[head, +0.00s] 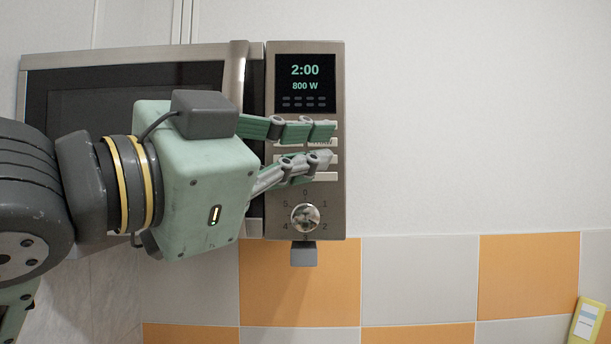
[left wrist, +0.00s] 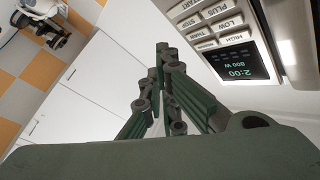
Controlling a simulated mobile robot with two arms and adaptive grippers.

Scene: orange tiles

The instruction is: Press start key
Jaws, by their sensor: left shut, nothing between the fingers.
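The microwave (head: 254,140) has a control panel with a lit display (head: 305,83) reading 2:00 and 800 W. The start key (left wrist: 190,20) shows in the left wrist view among several labelled pale keys near the display. In the head view my left gripper (head: 328,145) covers much of the keypad, and I cannot pick out the start key there. The gripper is shut and empty, its fingers pointing right across the keys. In the left wrist view its fingertips (left wrist: 166,62) are beside the panel, apart from the start key in the picture. Contact cannot be told.
A round knob (head: 305,217) sits below the keys, with a grey block (head: 303,254) under it. The microwave door (head: 130,75) is closed, left of the panel. Clear wall lies to the right. A yellow item (head: 588,320) is at the lower right.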

